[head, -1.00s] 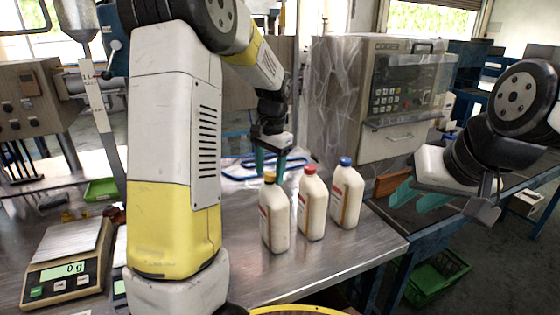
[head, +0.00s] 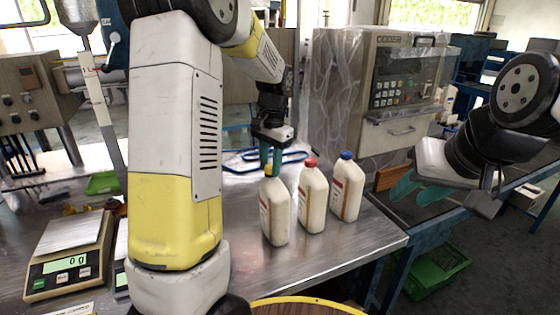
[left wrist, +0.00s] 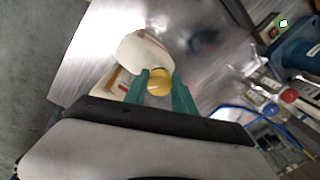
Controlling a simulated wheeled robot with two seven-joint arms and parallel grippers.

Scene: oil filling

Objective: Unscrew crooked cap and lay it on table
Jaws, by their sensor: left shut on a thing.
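Three cream bottles stand in a row on the metal table. The left bottle (head: 275,212) has a yellow cap (head: 271,171), the middle one a red cap (head: 311,162), the right one a blue cap (head: 346,155). My left gripper (head: 271,162) reaches down from above with its teal fingers shut on the yellow cap. In the left wrist view the yellow cap (left wrist: 158,82) sits between the fingertips, over the bottle (left wrist: 145,52). I cannot tell how far the cap tilts. My right gripper (head: 422,192) is empty, its teal fingers apart, beyond the table's right edge.
A scale (head: 68,255) reading 0 g stands at the left on the table. A plastic-wrapped machine (head: 370,100) is behind the bottles. Blue tubing (head: 240,157) lies behind the left bottle. Bare metal table (head: 330,250) lies in front of the bottles. A green crate (head: 435,270) is on the floor.

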